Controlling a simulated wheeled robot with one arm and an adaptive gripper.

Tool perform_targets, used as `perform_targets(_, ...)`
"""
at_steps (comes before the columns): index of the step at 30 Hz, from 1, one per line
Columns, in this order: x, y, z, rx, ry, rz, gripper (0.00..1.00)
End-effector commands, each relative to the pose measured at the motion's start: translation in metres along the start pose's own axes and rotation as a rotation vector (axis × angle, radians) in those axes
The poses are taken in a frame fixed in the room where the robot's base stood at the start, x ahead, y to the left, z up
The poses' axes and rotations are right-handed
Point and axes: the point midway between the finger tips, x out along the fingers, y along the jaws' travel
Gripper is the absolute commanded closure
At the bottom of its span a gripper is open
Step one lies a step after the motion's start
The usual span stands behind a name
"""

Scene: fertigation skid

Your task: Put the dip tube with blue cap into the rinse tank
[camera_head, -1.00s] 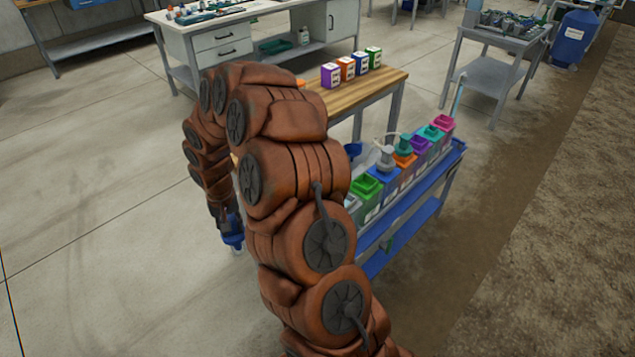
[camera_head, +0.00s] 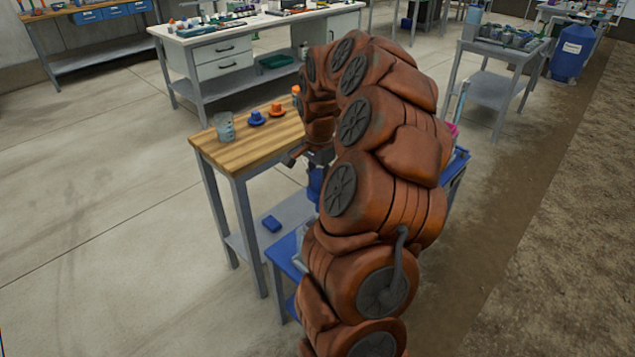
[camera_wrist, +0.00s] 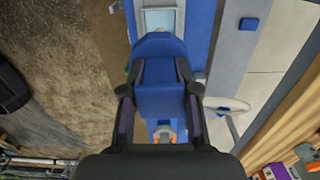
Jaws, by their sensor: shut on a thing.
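My gripper (camera_wrist: 160,95) is shut on a blue block-shaped piece (camera_wrist: 160,85), which looks like the blue cap of the dip tube. The fingers press on its two sides in the wrist view. In the head view the blue piece (camera_head: 315,183) hangs below my gripper (camera_head: 318,157), beside my arm and over the blue cart. A tube under the cap is not clearly visible. In the wrist view a container with a pale-blue rectangular opening (camera_wrist: 159,20) lies beyond the held piece; I cannot tell whether it is the rinse tank. My arm hides most of the cart's containers.
The blue cart (camera_head: 284,252) stands against the wooden table (camera_head: 240,150). On the table are a grey cup (camera_head: 224,127), a blue cap-like part (camera_head: 257,118) and an orange one (camera_head: 277,108). A small blue block (camera_head: 271,223) lies lower down. Open floor lies left.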

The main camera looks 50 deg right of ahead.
Motion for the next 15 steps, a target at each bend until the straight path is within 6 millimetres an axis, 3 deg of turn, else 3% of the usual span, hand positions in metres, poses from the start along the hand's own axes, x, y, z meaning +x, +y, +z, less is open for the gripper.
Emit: perform_targets(15,0.039,-0.001,-0.001,-0.002,0.002,-0.002,1.0)
